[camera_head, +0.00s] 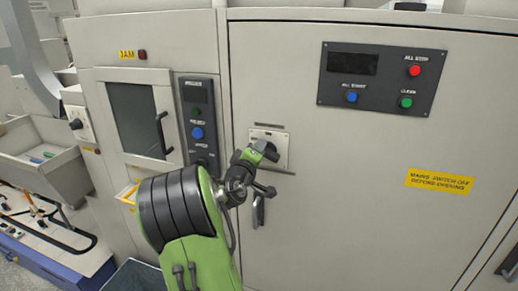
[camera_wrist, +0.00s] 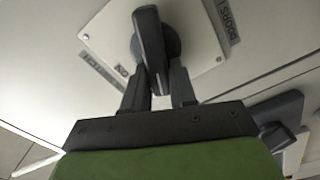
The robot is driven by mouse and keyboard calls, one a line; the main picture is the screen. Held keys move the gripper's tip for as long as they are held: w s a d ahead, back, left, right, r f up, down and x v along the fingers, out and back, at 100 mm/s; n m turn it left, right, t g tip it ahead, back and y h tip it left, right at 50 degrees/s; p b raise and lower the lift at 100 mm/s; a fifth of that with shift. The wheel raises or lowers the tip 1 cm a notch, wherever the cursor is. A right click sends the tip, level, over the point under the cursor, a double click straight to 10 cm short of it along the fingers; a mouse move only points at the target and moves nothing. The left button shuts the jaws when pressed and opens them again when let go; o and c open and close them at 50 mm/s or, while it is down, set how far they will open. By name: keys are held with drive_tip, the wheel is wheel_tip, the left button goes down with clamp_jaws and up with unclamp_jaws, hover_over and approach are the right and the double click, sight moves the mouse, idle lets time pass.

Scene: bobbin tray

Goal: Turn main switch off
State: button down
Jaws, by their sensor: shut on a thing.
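The main switch is a black rotary handle (camera_wrist: 150,45) on a pale square plate (camera_wrist: 204,42), with an "ON" mark near one corner in the wrist view. In the head view the plate (camera_head: 283,158) sits on the large grey cabinet door. My gripper (camera_head: 266,152) is at the switch and covers part of it there. In the wrist view my gripper (camera_wrist: 155,82) has one dark finger on each side of the handle's near end and is shut on it. The handle points nearly up and down in that view. I cannot tell whether it is at on or off.
A black door handle (camera_head: 258,210) is just below the switch, close to my arm. A button panel (camera_head: 335,88) is up right, and a narrow control panel (camera_head: 196,150) is on the left. A yellow warning label (camera_head: 440,181) is on the right door.

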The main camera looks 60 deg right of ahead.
drive_tip(key=n, duration=0.2)
drive_tip(key=f+n+p, duration=0.1)
drive_tip(key=n, duration=0.1)
drive_tip(key=shift+w+n, duration=0.15)
drive_tip(key=shift+n, duration=0.15)
idle(0.5)
drive_tip(key=c, duration=1)
unclamp_jaws()
drive_tip(key=s+a+b, duration=0.2)
drive_tip(key=a+b, duration=0.1)
drive_tip(key=a, duration=1.2)
drive_tip(key=shift+s+a, duration=0.25)
drive_tip(key=shift+a, duration=0.05)
